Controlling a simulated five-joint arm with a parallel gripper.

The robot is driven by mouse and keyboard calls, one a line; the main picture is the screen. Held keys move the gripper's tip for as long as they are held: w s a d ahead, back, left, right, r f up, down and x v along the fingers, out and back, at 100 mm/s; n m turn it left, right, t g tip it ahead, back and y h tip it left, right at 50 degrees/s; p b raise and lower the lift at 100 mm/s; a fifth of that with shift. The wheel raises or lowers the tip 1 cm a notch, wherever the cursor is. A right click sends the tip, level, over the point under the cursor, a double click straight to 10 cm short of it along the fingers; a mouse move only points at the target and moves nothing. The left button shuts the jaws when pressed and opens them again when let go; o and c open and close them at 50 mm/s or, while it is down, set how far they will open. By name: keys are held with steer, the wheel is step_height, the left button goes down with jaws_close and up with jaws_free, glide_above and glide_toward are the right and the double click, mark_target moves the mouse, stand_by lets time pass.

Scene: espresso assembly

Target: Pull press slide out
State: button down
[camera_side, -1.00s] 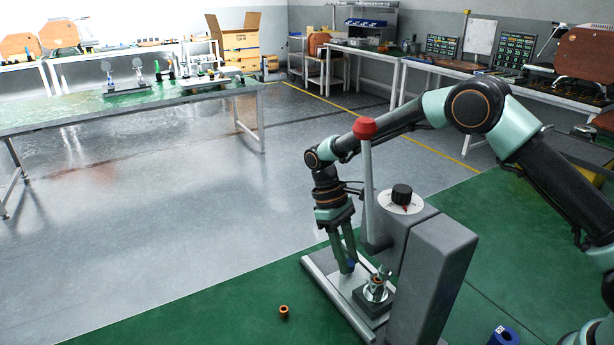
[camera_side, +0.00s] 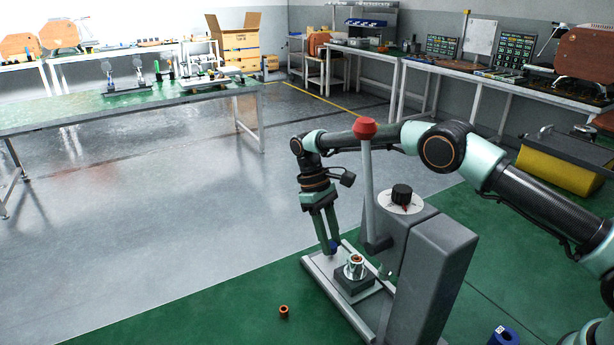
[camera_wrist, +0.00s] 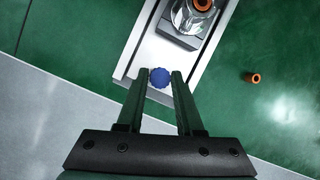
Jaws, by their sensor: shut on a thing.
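The press is a grey body (camera_side: 430,275) with a red-topped lever (camera_side: 366,175) and a black knob on top. Its slide (camera_side: 352,282) is a dark block on a pale rail base, carrying a metal cylinder (camera_side: 356,265) with a copper-coloured ring in it. My gripper (camera_side: 333,250) points down at the slide's far end and is shut on a blue knob. In the wrist view the blue knob (camera_wrist: 160,77) sits between my fingertips, with the slide block (camera_wrist: 178,35) and cylinder just beyond it.
A loose copper-coloured ring (camera_side: 284,311) lies on the green mat left of the press. A blue part (camera_side: 503,336) lies at the lower right. The tall press body and lever stand right of my gripper. The floor to the left is open.

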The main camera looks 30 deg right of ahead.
steer(key=shift+a, duration=0.25)
steer(key=c, duration=0.6)
jaws_free()
steer(key=shift+o, duration=0.2)
steer(key=shift+d, duration=0.1)
steer(key=shift+w+r, duration=0.2)
steer(key=shift+r, duration=0.3)
step_height(320, 180, up, 9)
steer(key=shift+w, duration=0.35)
